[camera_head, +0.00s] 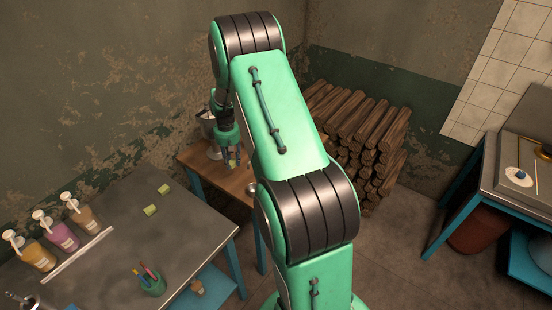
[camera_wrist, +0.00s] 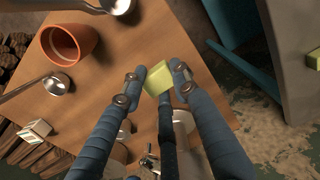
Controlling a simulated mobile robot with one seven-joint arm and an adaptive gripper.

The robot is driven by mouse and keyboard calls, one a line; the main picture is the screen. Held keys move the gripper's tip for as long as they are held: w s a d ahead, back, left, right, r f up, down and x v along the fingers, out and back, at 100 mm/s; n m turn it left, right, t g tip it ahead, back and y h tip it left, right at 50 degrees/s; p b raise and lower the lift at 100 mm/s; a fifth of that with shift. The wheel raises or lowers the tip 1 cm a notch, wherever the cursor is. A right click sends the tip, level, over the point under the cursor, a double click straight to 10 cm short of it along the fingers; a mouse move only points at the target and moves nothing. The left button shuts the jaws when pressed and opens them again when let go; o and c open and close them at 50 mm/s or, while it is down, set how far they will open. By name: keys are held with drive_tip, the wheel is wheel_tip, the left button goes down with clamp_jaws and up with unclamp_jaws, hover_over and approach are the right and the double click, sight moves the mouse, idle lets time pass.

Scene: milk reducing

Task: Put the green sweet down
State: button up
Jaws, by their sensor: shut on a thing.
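My gripper (camera_wrist: 160,78) is shut on a pale green, block-shaped sweet (camera_wrist: 157,79), which sits between its blue-grey fingertips in the wrist view. In the head view my gripper (camera_head: 232,160) hangs over the small wooden table (camera_head: 203,158), largely beside my own arm. The wooden top (camera_wrist: 185,40) lies beneath the held sweet; the gap between them cannot be judged. Two similar green sweets, one farther back (camera_head: 164,189) and one nearer (camera_head: 150,210), lie on the grey table in the head view.
The wrist view shows a terracotta pot (camera_wrist: 70,44), a metal ladle (camera_wrist: 57,83) and a small box (camera_wrist: 36,129) on the wooden table. Metal vessels stand partly hidden behind my fingers. The grey table (camera_head: 115,260) holds pump bottles and a green pen cup (camera_head: 152,284).

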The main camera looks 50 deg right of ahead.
drive_tip(key=b, duration=0.1)
hover_over(235, 182)
drive_tip(key=shift+w+d+f, duration=0.1)
drive_tip(key=shift+w+f, duration=0.05)
drive_tip(key=shift+f, duration=2.95)
drive_tip(key=shift+f+b, duration=0.3)
drive_tip(key=shift+f, duration=1.6)
drive_tip(key=shift+f, duration=0.15)
drive_tip(key=o, duration=1)
drive_tip(key=shift+r, duration=0.2)
wheel_tip(235, 182, up, 12)
drive_tip(key=shift+p, duration=0.95)
